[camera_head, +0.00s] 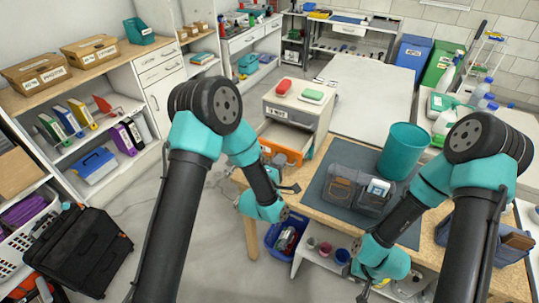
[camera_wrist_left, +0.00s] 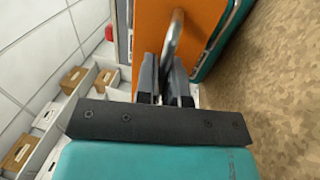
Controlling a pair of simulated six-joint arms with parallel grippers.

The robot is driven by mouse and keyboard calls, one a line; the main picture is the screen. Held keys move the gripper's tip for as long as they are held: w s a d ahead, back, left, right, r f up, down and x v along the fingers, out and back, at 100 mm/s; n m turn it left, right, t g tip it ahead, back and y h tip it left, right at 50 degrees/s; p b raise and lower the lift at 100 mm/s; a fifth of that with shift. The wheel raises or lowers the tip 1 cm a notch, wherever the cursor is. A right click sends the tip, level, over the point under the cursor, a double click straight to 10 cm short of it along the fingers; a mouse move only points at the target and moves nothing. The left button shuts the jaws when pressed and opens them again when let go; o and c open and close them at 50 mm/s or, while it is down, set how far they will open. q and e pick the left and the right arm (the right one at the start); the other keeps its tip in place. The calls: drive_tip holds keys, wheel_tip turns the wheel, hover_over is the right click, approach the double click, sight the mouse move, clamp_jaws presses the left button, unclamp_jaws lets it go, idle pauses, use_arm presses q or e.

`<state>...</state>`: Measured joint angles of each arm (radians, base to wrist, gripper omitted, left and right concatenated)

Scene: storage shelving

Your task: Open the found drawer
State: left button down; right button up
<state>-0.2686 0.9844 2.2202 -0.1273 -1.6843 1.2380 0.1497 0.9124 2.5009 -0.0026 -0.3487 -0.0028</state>
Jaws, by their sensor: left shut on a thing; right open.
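The small white cabinet (camera_head: 312,105) stands beyond the wooden table. Its orange-fronted drawer (camera_head: 288,156) sticks out from the cabinet, with part of its inside in view. In the left wrist view, the orange front (camera_wrist_left: 150,28) fills the upper middle and carries a curved metal handle (camera_wrist_left: 174,38). My left gripper (camera_wrist_left: 166,78) is shut on this handle. In the head view, my left gripper (camera_head: 291,188) is small and dark beside the drawer front. My right gripper (camera_head: 363,291) is low at the bottom of the head view, open and away from the drawer; its fingers are hard to make out.
A red and a green item lie on the cabinet top. The wooden table (camera_head: 330,215) holds a grey mat, a teal bin (camera_head: 402,150) and a grey caddy (camera_head: 352,190). A blue bin (camera_head: 283,240) stands on the floor by the table. Open floor lies left of the drawer.

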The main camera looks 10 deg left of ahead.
use_arm(q)
drive_tip(key=shift+s+a, duration=0.1)
drive_tip(key=c, duration=1.2)
unclamp_jaws()
drive_tip(key=shift+c, duration=0.2)
drive_tip(key=shift+s, duration=0.1)
